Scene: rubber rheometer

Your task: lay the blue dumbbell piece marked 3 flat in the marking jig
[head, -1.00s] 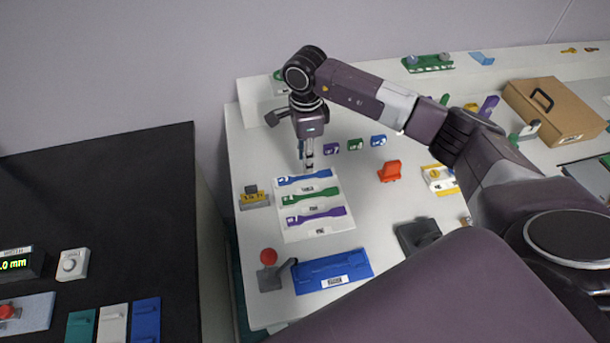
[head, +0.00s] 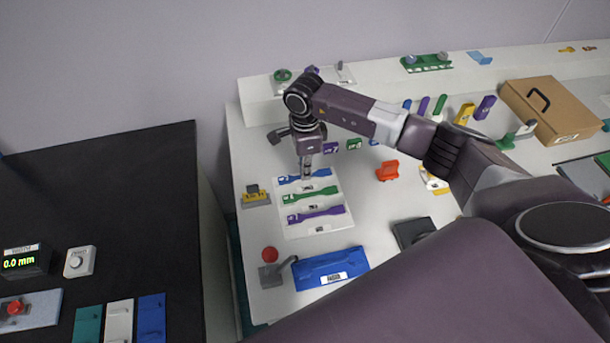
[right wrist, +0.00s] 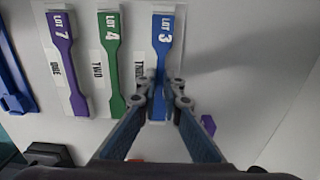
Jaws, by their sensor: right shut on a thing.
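The blue dumbbell piece (head: 288,180) marked LOT 3 lies in the top row of a white board (head: 337,226). In the right wrist view, its wide labelled end (right wrist: 163,30) points up the picture. My right gripper (head: 306,175) points down and is shut on its narrow middle; the fingers (right wrist: 160,100) show on both sides of it. The piece appears flat on the board. A blue block with a white label (head: 310,274) lies in front of the board; it may be the marking jig, but I cannot read its label. My left gripper is not in view.
Green LOT 4 (right wrist: 111,65) and purple LOT 7 (right wrist: 66,55) dumbbells lie beside the blue one. A red-knobbed clamp (head: 270,256) stands left of the blue block. An orange object (head: 387,171) and a dark box (head: 412,232) stand to the right.

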